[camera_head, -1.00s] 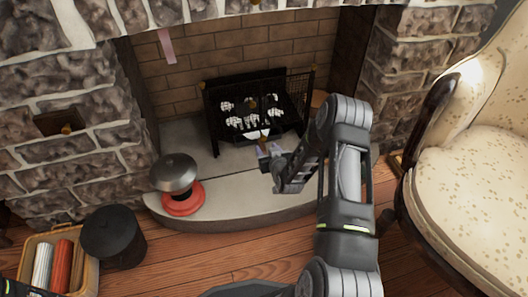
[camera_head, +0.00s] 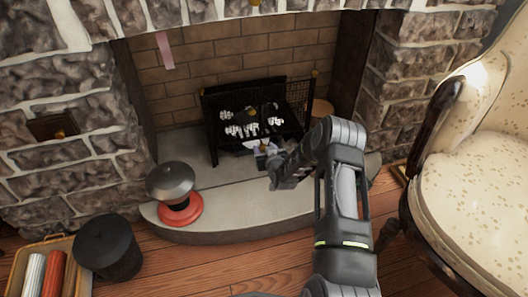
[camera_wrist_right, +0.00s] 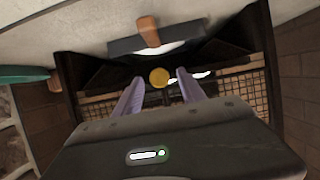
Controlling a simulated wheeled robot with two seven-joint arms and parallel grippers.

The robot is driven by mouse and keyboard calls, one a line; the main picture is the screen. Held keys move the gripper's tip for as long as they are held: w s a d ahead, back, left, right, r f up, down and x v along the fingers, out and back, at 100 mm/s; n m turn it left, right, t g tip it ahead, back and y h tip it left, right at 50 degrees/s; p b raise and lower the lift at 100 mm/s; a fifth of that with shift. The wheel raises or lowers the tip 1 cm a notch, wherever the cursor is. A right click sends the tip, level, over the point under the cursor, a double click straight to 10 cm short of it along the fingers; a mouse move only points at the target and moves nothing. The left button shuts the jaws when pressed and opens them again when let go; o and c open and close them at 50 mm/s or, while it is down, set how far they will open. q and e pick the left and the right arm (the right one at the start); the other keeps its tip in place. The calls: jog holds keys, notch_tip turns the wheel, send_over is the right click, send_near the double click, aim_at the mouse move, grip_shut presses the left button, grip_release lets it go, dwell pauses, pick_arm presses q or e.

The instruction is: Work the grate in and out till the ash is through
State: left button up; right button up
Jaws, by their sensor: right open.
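The black metal grate (camera_head: 240,94) stands in the fireplace, with white ash-like lumps (camera_head: 240,130) on its dark bed. My right gripper (camera_head: 262,150) is at its front lower edge. In the right wrist view the two purple fingers of the right gripper (camera_wrist_right: 160,82) are spread apart. A round yellow knob (camera_wrist_right: 159,78) shows between their tips; I cannot tell if they touch it. Beyond it is a dark flat piece (camera_wrist_right: 122,46) with a brown wooden handle (camera_wrist_right: 148,32). The area under the grate is mostly hidden by my gripper. My left gripper is out of view.
A grey-lidded red object (camera_head: 180,208) stands on the hearth (camera_head: 235,205), left of my arm. A black bucket (camera_head: 110,250) and a basket (camera_head: 18,285) with rolls stand on the floor at left. A patterned armchair (camera_head: 485,190) stands at right.

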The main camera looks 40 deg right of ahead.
jog(key=shift+w+d+f, duration=0.1)
jog(key=shift+w+d, duration=0.05)
jog(key=shift+w, duration=0.2)
jog(key=shift+c, duration=0.6)
grip_shut()
dwell(0.6)
